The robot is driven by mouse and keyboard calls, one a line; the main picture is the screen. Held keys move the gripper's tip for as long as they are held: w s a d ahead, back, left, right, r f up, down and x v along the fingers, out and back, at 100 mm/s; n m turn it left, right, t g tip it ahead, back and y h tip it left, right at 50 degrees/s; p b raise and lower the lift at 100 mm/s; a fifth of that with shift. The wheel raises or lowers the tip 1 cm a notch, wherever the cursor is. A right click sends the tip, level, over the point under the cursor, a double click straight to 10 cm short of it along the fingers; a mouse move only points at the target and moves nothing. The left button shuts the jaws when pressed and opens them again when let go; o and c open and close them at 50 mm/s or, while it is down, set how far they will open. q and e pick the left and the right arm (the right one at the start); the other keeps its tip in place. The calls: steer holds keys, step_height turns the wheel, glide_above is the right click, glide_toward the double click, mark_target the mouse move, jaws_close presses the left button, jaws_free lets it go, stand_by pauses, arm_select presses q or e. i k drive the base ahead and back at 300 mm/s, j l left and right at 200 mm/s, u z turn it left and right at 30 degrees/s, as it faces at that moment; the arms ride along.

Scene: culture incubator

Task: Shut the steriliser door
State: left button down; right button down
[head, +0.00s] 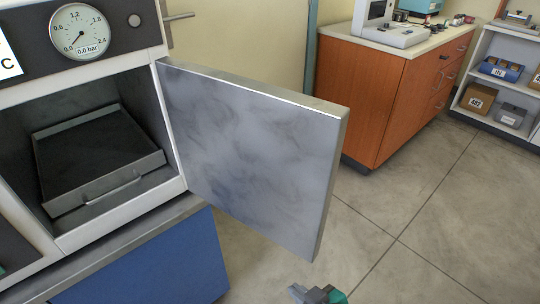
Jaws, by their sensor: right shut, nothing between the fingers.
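The steriliser (171,120) stands at the left with a pressure gauge (80,32) on its dark upper panel. Its grey metal door (255,150) is hinged at the right side of the opening and stands wide open, swung out to the right. Inside the chamber is a dark tray (100,150) with a wire handle at its front. My right gripper (298,290) shows only in part at the bottom edge, below the door's lower right corner and apart from it in the picture. It is shut and empty.
A blue cabinet (150,265) is under the steriliser. A wooden cabinet (385,105) with equipment on top stands behind the door to the right. Shelves (485,115) with boxes are at the far right. The tiled floor (430,215) between is clear.

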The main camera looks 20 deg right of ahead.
mark_target(268, 156)
steer(key=l+u, duration=0.4)
steer(key=l, duration=0.45)
steer(key=i+l+u, duration=0.1)
steer(key=l+u, duration=0.2)
steer(key=l, duration=0.15)
steer(key=l+u, duration=0.3)
steer(key=l, duration=0.15)
